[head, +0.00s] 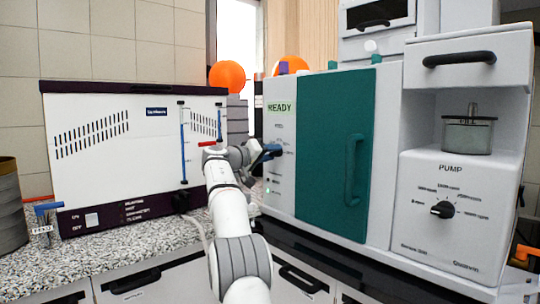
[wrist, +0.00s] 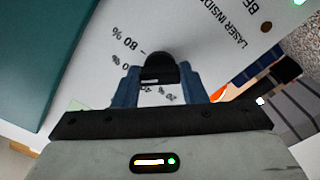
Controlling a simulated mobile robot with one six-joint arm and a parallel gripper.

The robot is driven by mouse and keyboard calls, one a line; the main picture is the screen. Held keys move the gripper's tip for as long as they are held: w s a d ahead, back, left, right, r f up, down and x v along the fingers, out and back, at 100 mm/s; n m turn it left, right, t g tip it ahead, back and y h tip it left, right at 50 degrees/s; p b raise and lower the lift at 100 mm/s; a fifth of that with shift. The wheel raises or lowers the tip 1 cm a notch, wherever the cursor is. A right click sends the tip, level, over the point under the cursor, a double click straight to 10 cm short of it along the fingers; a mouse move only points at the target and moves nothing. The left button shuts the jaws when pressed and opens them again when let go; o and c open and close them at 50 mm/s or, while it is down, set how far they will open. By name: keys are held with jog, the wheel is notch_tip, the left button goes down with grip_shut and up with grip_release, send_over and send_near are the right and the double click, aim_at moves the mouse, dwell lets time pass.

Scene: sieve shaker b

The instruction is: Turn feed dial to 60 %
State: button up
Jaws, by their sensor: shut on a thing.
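The feed dial is a dark round knob (wrist: 158,66) on the white front panel, in the upper middle of the wrist view. My gripper (wrist: 158,76) has its two blue fingers on either side of it and is shut on it. Percent marks ring the dial; "80 %" (wrist: 128,39) reads clearly, and others are small or partly hidden by the fingers. I cannot tell which mark the dial points at. In the head view my gripper (head: 272,151) is at the panel below the "READY" display (head: 281,107), and it hides the dial.
A teal door (head: 330,150) with a handle is just right of the panel. A pump unit (head: 460,215) with its own black knob stands further right. A white cabinet (head: 110,150) is at the left on the speckled counter (head: 120,250).

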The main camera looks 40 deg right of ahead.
jog(key=shift+f, duration=0.15)
jog(key=o, duration=1)
jog(key=shift+a, duration=0.15)
jog(key=a, duration=0.7)
jog(key=shift+s+a+b, duration=0.25)
jog(key=shift+s+b, duration=0.05)
jog(key=shift+b, duration=0.1)
